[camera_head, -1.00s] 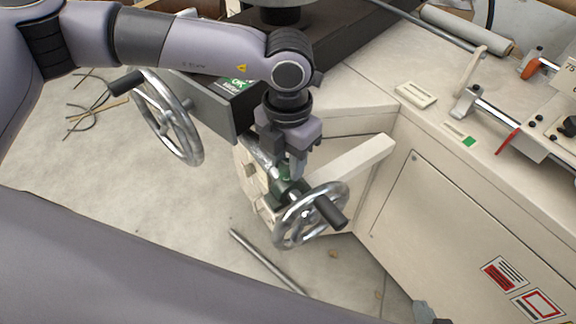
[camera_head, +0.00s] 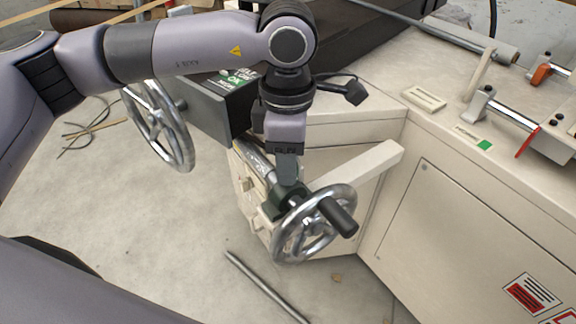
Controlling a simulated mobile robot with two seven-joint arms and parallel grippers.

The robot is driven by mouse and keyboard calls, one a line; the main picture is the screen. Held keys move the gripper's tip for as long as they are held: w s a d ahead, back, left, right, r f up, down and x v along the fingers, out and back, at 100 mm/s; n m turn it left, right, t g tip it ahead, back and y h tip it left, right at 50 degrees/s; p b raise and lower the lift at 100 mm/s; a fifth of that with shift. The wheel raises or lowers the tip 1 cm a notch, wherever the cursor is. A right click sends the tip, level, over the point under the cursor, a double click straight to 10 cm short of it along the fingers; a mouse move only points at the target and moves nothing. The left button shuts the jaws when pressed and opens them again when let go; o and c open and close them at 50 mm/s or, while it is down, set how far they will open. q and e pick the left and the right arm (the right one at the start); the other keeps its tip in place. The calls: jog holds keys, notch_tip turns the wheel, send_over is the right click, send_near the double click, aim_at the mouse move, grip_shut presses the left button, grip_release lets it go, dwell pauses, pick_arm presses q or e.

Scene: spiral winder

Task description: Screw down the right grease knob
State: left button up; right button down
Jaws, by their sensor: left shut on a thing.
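The knob itself is hidden by the fingers. The right handwheel has a black handle (camera_head: 338,217) that points right and toward me. My right gripper is not in view.
A second handwheel (camera_head: 168,128) stands at the left beside a dark grey box (camera_head: 215,108). A beige bar (camera_head: 362,170) and cabinet (camera_head: 455,235) lie right of my gripper. A metal rod (camera_head: 262,285) lies on the open floor.

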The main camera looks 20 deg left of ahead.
pick_arm(q)
jog(key=m+b, duration=0.1)
jog(key=m, duration=0.2)
jog(key=shift+f+m+b, duration=0.1)
jog(key=shift+m+b, duration=0.2)
jog(key=shift+b, duration=0.1)
jog(key=m+b, duration=0.1)
jog(key=m, duration=0.2)
jog(key=shift+m, duration=0.3)
jog(key=o, duration=1)
jog(key=shift+o, duration=0.2)
